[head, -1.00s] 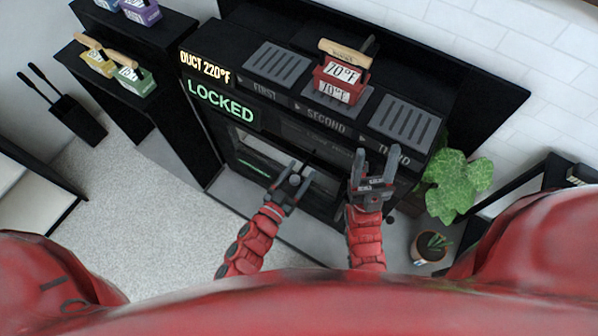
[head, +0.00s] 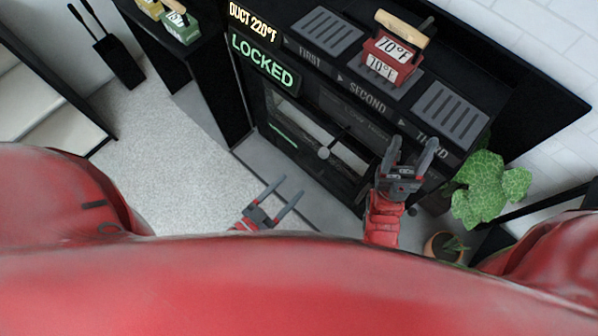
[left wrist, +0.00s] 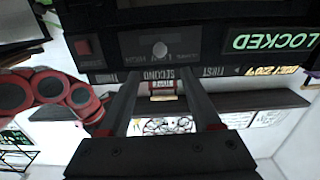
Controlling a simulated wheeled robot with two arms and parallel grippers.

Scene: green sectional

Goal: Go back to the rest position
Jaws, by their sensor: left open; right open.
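My left gripper (head: 283,198) is open and empty, low in front of the black cabinet and close to my body. Its two fingers (left wrist: 160,95) also show in the left wrist view, with nothing between them. My right gripper (head: 412,150) is open and empty, in front of the cabinet's right part, below the THIRD label. The black cabinet (head: 285,108) shows a green LOCKED sign and a DUCT 220°F sign. A red block with a wooden handle (head: 392,56) stands on its SECOND pad and reads 70°F.
A green handled block (head: 181,28) sits on a dark shelf at the upper left. A black holder with two rods (head: 119,62) stands on the pale floor. A leafy plant (head: 489,190) and a small pot (head: 443,246) are at the right. Pale floor (head: 185,150) is clear at left.

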